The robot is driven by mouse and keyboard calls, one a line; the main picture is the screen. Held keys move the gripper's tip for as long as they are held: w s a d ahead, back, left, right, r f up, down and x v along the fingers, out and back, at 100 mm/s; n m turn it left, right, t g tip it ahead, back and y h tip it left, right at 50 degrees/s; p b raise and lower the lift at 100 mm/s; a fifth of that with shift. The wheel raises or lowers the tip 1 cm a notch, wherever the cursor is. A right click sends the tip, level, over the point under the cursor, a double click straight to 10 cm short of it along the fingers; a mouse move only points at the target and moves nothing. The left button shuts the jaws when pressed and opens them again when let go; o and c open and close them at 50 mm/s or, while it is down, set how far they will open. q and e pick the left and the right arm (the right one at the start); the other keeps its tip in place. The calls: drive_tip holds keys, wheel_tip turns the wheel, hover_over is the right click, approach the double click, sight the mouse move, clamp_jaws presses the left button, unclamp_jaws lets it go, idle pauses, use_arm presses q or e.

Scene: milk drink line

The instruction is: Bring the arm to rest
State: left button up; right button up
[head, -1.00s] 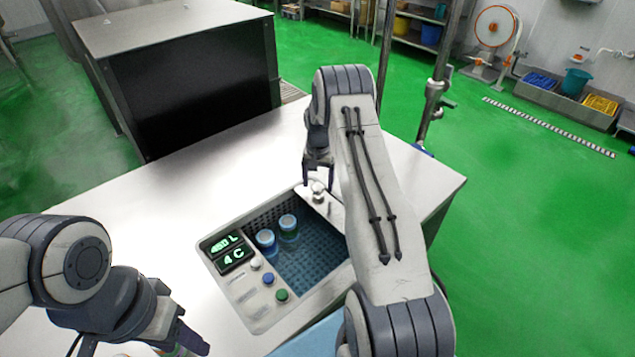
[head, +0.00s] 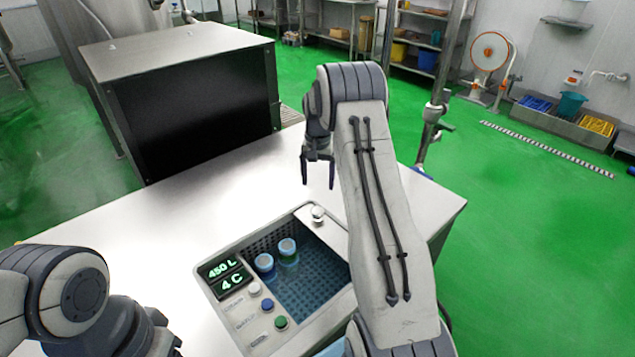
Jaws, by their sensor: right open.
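My right gripper (head: 318,172) hangs over the table top, behind the sunken basin. Its two fingers point down, open, with nothing between them. My right arm reaches up the picture from the bottom and covers the basin's right side. My left arm comes in at the lower left. Its gripper is cut off by the bottom edge of the head view.
The steel table (head: 170,235) holds a basin (head: 318,268) with two blue-lidded containers (head: 288,247) (head: 264,263) and a panel (head: 235,295) with buttons, reading "450 L" and "4 C". A dark-fronted box (head: 200,105) stands behind. The table's left part is clear.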

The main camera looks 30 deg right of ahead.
drive_tip(key=s+a+r+n+p, duration=0.1)
drive_tip(key=s+a+r+n, duration=0.3)
drive_tip(key=a, duration=0.5)
drive_tip(key=s+a+r+n+p, duration=0.1)
drive_tip(key=s+a+r+n, duration=0.15)
drive_tip(key=a+r, duration=0.45)
drive_tip(key=s+a+r+n+p, duration=0.1)
drive_tip(key=s+a+r+n, duration=0.2)
drive_tip(key=a, duration=0.8)
drive_tip(key=s+a+r+n+p, duration=0.1)
drive_tip(key=s+a+n, duration=0.2)
drive_tip(key=s, duration=1)
drive_tip(key=s+a+r+n+y+p, duration=0.1)
drive_tip(key=s+a+n, duration=0.3)
drive_tip(key=s, duration=0.8)
drive_tip(key=shift+s+a+r, duration=0.3)
drive_tip(key=shift+s+r, duration=0.05)
drive_tip(key=shift+s, duration=0.05)
